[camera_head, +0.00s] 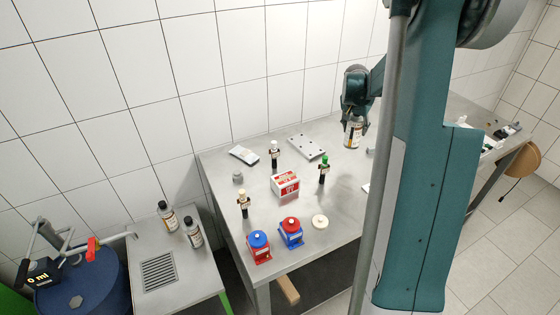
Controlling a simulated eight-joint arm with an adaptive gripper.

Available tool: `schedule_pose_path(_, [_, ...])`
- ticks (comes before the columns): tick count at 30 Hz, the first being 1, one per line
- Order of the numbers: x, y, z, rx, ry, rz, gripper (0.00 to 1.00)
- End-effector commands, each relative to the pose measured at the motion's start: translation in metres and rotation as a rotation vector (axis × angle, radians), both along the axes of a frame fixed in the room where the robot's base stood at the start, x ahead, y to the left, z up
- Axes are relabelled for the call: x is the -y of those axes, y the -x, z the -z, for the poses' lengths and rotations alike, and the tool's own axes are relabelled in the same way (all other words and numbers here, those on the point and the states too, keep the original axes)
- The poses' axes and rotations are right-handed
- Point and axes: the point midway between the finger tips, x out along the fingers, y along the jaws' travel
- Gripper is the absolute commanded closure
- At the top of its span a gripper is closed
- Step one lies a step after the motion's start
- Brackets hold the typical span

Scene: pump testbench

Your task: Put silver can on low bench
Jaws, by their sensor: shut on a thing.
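My gripper (355,113) is at the upper right of the table, partly beside my own arm. It is shut on a silver can (353,133) with a white and orange label. The can hangs roughly upright below the gripper and seems to be above the table top. The low bench (148,243) is at the lower left, with a dark grate in its top. My gripper is far to the right of the low bench.
The higher table (262,222) carries a red and white box (285,184), a blue-topped red pot (259,246), a red-topped blue pot (291,232) and several small bottles. A blue drum (85,288) stands left of the bench. The bench's left part is clear.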

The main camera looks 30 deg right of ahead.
Motion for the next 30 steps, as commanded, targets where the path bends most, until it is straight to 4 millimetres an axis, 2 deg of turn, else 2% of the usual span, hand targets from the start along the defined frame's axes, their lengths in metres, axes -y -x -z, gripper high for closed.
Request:
schedule_pose_path(11, [0.000, 0.000, -0.008, 0.000, 0.000, 0.000, 0.76])
schedule_pose_path(21, [0.000, 0.000, -0.052, 0.001, 0.000, 0.000, 0.76])
schedule_pose_path(26, [-0.030, -0.015, -0.050, 0.002, 0.000, -0.061, 0.76])
schedule_pose_path(30, [-0.062, -0.029, -0.050, 0.002, 0.000, -0.131, 0.76])
